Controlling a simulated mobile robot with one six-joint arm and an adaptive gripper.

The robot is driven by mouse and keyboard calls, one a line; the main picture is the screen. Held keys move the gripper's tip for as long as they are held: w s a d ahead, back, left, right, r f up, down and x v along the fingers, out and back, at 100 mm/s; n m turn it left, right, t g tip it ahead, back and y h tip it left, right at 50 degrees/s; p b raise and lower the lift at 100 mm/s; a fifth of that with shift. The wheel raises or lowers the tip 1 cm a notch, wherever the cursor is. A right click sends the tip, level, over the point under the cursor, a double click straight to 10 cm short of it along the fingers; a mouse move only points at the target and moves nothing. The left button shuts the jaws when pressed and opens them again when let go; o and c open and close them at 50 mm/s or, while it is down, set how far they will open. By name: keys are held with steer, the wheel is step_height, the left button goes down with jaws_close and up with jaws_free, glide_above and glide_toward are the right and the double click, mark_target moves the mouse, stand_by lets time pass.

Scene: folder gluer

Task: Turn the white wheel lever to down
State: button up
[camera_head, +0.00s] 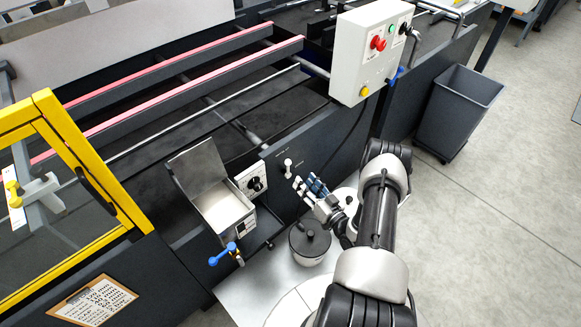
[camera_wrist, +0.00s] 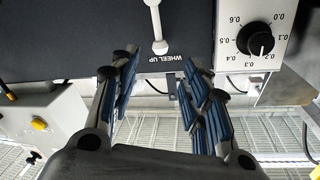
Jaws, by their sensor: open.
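The white wheel lever (camera_head: 288,167) is on the dark machine panel, left of and above my gripper (camera_head: 316,190) in the head view. In the wrist view the white lever (camera_wrist: 156,22) shows at the top centre. Its rounded end lies right beside the printed label "WHEEL UP" (camera_wrist: 165,58). Its other end is cut off by the top edge. My gripper (camera_wrist: 160,92) is open and empty, with its blue-padded fingers apart below the lever in that view. A gap shows between the fingertips and the lever, with no contact visible.
A black dial (camera_head: 256,184) on a white plate is left of the lever; it also shows in the wrist view (camera_wrist: 256,40). An open metal box (camera_head: 222,205) with a blue-handled valve (camera_head: 222,254), a dark lidded pot (camera_head: 310,240) and a white control box (camera_head: 369,55) are nearby.

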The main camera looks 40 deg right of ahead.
steer(key=b, duration=0.2)
glide_above(290, 176)
steer(key=shift+s, duration=0.1)
jaws_close()
stand_by(0.5)
